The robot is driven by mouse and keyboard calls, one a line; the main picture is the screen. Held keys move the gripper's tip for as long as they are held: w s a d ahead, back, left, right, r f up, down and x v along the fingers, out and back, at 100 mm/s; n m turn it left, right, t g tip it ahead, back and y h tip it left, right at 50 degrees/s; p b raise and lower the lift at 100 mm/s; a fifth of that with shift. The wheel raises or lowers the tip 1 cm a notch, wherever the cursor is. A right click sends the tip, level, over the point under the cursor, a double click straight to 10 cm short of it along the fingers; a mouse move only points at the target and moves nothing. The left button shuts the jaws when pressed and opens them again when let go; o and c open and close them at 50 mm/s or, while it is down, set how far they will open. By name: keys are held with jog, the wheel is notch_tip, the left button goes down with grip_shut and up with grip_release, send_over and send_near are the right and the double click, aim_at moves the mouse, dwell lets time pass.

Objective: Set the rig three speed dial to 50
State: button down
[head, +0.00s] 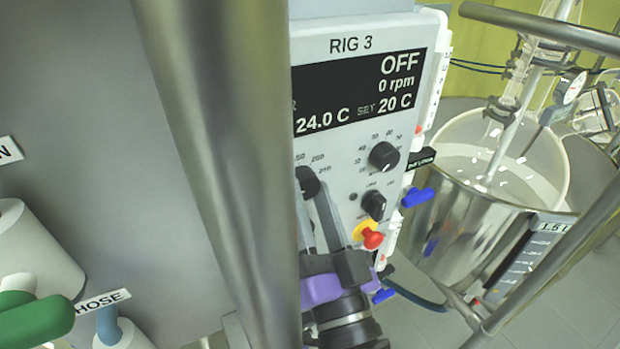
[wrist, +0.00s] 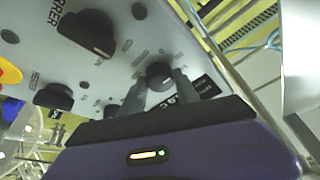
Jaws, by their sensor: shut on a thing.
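The rig three panel (head: 345,150) carries a display (head: 360,90) reading OFF, 0 rpm, 24.0 C and SET 20 C. A black dial (head: 308,181) at its left has 250 marks nearby and is partly hidden by a metal post. My gripper (head: 315,205) reaches up to this dial from below. In the wrist view, my gripper (wrist: 163,85) has its two fingers on either side of a small round black knob (wrist: 159,72), shut on it. The dial's pointer and setting cannot be read.
Another dial (head: 383,155), a smaller knob (head: 373,205) and a red stop button (head: 373,240) sit to the right. The metal post (head: 235,150) stands close in front. Blue-handled valves (head: 418,196) and a steel vessel (head: 465,230) lie farther right.

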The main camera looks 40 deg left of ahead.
jog(key=shift+m, duration=0.3)
jog(key=c, duration=0.9)
grip_release()
notch_tip(320, 180, up, 20)
jog(key=shift+r+p, duration=0.1)
jog(key=shift+p, duration=0.8)
